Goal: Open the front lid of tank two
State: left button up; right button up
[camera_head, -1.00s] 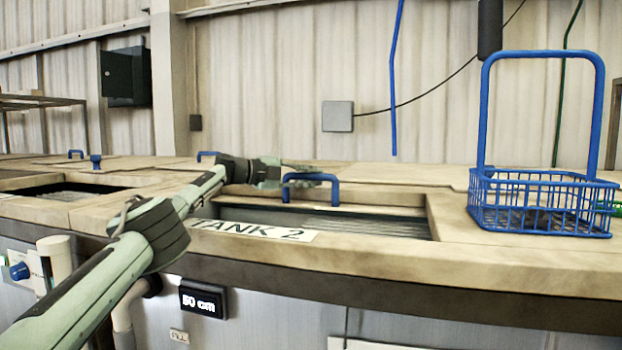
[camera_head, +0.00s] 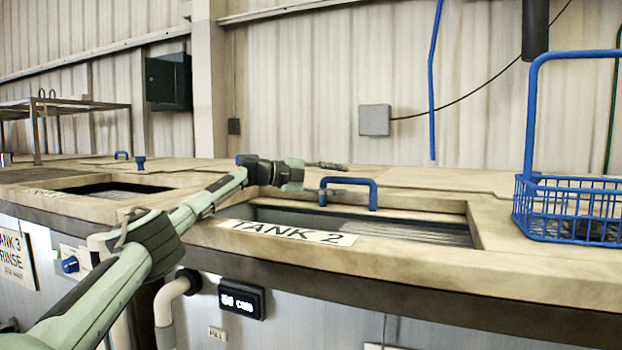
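Tank two bears a white "TANK 2" label (camera_head: 288,233) on its front rim. Behind the label is an uncovered rectangular opening (camera_head: 390,228) with dark liquid or slats inside. The blue lid handle (camera_head: 360,181) stands at the back edge of this opening, on the pale lid (camera_head: 430,188). My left gripper (camera_head: 341,178) reaches in from the left at the handle. Its two fingers are spread, one above and one below the handle's top bar in the picture. Whether they touch it I cannot tell. My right gripper is not in view.
A blue wire basket (camera_head: 570,228) with a tall handle stands on the tank top at the right. Another opening (camera_head: 110,190) lies at the left, with blue handles near it. A display (camera_head: 241,299) and a pipe (camera_head: 172,300) are on the front.

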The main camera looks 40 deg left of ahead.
pick_arm(q)
jog(key=v, duration=0.8)
jog(key=shift+a, duration=0.15)
jog(key=shift+s, duration=0.1)
